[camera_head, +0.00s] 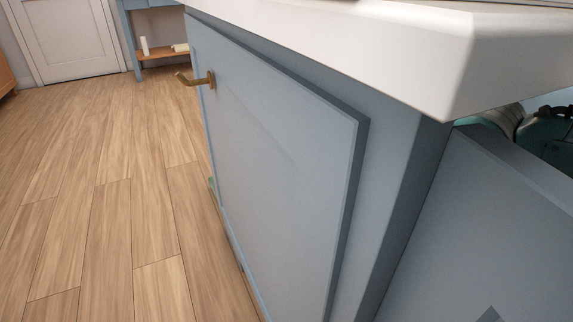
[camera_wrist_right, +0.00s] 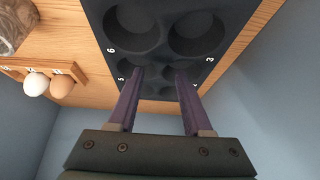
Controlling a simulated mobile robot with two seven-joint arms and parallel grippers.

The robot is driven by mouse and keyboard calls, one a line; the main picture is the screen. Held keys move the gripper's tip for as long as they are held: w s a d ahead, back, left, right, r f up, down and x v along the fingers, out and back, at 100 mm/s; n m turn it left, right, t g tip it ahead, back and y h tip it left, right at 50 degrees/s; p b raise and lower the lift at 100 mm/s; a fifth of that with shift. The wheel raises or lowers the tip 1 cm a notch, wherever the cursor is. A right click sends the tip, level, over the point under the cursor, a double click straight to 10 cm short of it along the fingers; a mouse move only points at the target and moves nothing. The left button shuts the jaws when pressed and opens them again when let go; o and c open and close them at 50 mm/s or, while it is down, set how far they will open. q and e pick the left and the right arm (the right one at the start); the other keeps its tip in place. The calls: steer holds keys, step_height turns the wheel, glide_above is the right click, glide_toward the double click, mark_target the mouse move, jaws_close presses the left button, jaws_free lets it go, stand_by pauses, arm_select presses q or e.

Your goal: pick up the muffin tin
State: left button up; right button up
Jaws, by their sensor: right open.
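The muffin tin (camera_wrist_right: 165,14) is dark grey with round cups and small white numbers. It shows at the top middle of the right wrist view, on a wooden surface, and its top edge is cut off. My right gripper (camera_wrist_right: 159,74) has two purple fingers, spread apart. Their tips overlap the tin's near end in the picture, with cups showing between them. I cannot tell whether they touch it. No gripper and no muffin tin show in the head view. My left gripper is not in view.
In the right wrist view, a wooden rack (camera_wrist_right: 12,68) with a white egg (camera_wrist_right: 36,84) and a brown egg (camera_wrist_right: 62,86) is left of the tin. A grey stone-like object (camera_wrist_right: 15,24) is above it. The head view shows a blue cabinet door (camera_head: 270,130) and clear wooden floor (camera_head: 110,200).

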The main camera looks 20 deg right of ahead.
steer(key=shift+w+f, duration=0.1)
steer(key=shift+w, duration=0.4)
steer(key=b+x, duration=0.4)
steer(key=x, duration=0.1)
steer(key=shift+w+a, duration=0.1)
steer(key=shift+c, duration=0.3)
jaws_close()
stand_by(0.6)
